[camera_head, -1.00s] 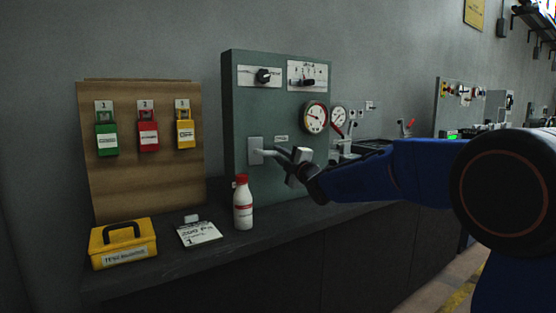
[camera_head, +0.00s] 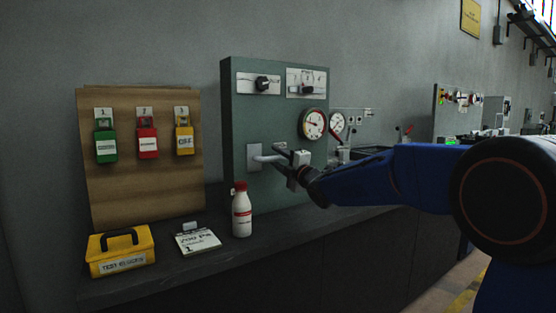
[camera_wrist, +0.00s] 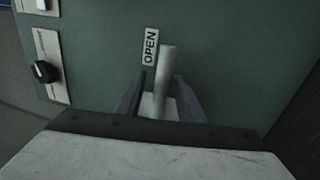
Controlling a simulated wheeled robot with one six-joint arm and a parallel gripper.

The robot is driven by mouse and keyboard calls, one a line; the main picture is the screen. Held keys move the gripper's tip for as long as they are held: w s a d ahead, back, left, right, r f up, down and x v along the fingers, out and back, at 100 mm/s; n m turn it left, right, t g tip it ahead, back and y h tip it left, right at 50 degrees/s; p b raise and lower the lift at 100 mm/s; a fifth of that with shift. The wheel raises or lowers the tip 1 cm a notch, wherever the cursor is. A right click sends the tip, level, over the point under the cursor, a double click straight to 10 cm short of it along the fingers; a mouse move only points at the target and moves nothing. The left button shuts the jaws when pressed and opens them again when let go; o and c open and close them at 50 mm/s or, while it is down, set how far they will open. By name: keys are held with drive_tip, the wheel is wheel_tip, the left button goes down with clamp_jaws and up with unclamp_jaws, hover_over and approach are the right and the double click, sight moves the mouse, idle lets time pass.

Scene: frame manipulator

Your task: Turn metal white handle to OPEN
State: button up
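The white metal handle (camera_head: 268,158) sticks out from a grey plate (camera_head: 254,155) on the green panel's front. In the wrist view the handle (camera_wrist: 167,65) lies between my two fingers, beside the white OPEN label (camera_wrist: 150,47). My gripper (camera_head: 290,160) is at the handle, with its fingers on either side of it. In the wrist view my gripper (camera_wrist: 160,85) shows its fingers spread, with a gap visible between the left finger and the handle. Contact on the right finger is hard to tell. The handle's base is partly hidden by my gripper.
The green panel (camera_head: 240,100) also carries two knobs and gauges. A white bottle with a red cap (camera_head: 242,212) stands on the dark counter, close in front and left of my gripper. A yellow box (camera_head: 121,250), a sign (camera_head: 198,241) and a padlock board (camera_head: 125,185) are further left.

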drive_tip(key=v, duration=1.7)
drive_tip(key=shift+d, duration=0.2)
drive_tip(key=shift+s+f, duration=0.1)
drive_tip(key=shift+f, duration=0.05)
